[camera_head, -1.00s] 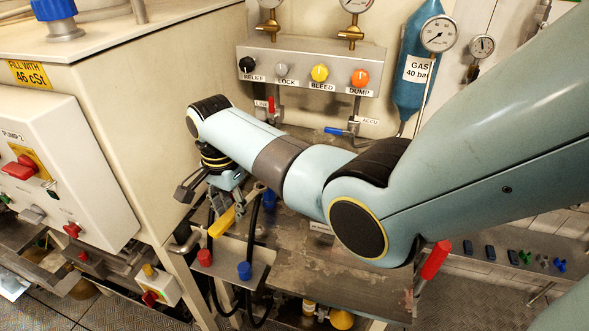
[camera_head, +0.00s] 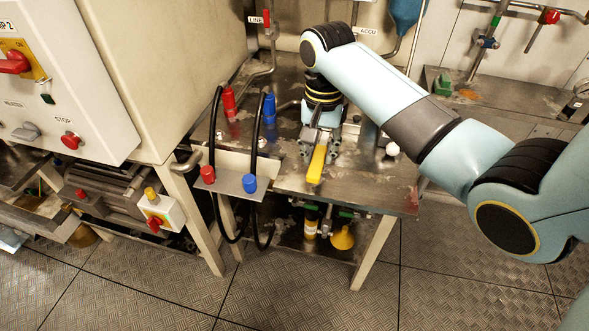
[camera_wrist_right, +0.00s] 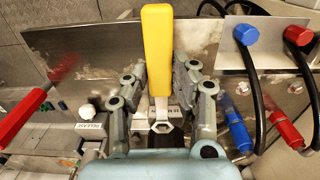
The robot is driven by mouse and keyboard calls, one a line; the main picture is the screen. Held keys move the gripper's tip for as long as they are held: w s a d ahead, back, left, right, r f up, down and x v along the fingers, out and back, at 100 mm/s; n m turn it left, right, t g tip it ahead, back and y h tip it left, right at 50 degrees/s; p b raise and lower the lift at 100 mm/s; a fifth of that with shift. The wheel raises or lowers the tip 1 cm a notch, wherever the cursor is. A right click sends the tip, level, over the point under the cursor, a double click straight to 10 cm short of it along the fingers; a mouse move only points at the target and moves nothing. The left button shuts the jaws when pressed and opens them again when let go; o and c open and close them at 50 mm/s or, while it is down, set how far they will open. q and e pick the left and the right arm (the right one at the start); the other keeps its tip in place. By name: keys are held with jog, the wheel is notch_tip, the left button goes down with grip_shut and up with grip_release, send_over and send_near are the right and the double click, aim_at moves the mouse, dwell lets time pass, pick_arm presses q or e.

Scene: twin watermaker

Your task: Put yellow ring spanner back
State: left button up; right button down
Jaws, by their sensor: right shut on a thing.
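My right gripper (camera_head: 321,140) is shut on the yellow ring spanner (camera_head: 317,165) above the steel bench (camera_head: 365,190). The spanner's yellow handle points toward the bench's front edge. In the right wrist view the yellow handle (camera_wrist_right: 158,50) extends away from the right gripper (camera_wrist_right: 161,88), and the metal ring end (camera_wrist_right: 161,127) lies between the finger bases. A small white label (camera_wrist_right: 186,110) shows beside the ring end, partly hidden by the fingers. I cannot tell whether the spanner touches the bench. My left gripper is out of view.
Black hoses (camera_head: 213,140) with red (camera_head: 207,174) and blue (camera_head: 249,183) fittings stand left of the spanner. A white knob (camera_head: 392,149) stands to its right. A red handle (camera_wrist_right: 22,118) shows at the wrist view's left.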

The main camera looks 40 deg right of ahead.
send_over(294, 179)
notch_tip(294, 179, down, 3)
jog(key=shift+f, duration=0.2)
notch_tip(294, 179, down, 3)
jog(key=shift+f+b, duration=0.15)
jog(key=shift+b, duration=0.3)
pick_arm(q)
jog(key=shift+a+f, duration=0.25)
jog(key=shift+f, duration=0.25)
pick_arm(e)
jog(key=shift+f, duration=0.35)
jog(key=shift+f, duration=0.1)
jog(key=c, duration=1.1)
grip_release()
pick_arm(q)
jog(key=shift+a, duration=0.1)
